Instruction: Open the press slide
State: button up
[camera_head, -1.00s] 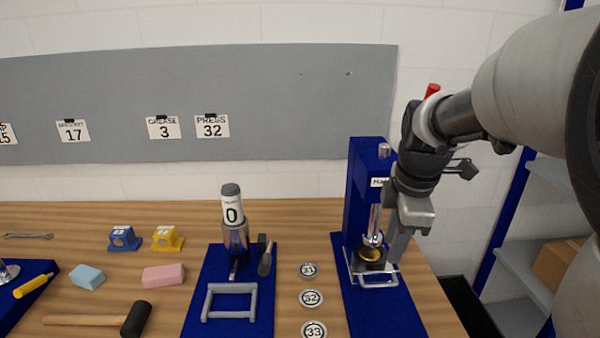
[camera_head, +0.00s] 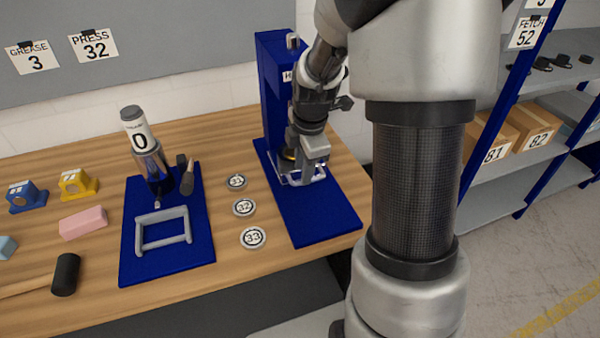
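The blue press (camera_head: 274,88) stands at the back right of the wooden bench on a blue base plate (camera_head: 318,215). Its slide, with a light metal handle frame (camera_head: 289,179), sits low at the front of the column, partly hidden by my gripper. A bit of a yellow ring (camera_head: 287,154) shows beside it. My gripper (camera_head: 308,178) points down right at the slide's handle. Its fingertips overlap the handle in view, and I cannot tell whether they are open, shut or touching it.
Three round weights marked 31, 32 and 33 (camera_head: 254,238) lie left of the press. A blue plate with a grey handle frame (camera_head: 163,229) and a grease bottle (camera_head: 141,138) is farther left. Shelves with boxes (camera_head: 535,127) stand right. The press plate's front is clear.

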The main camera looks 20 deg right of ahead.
jog(key=shift+w+f, duration=0.2)
jog(key=shift+f, duration=0.65)
jog(key=shift+w+f, duration=0.15)
jog(key=shift+f, duration=0.7)
grip_shut()
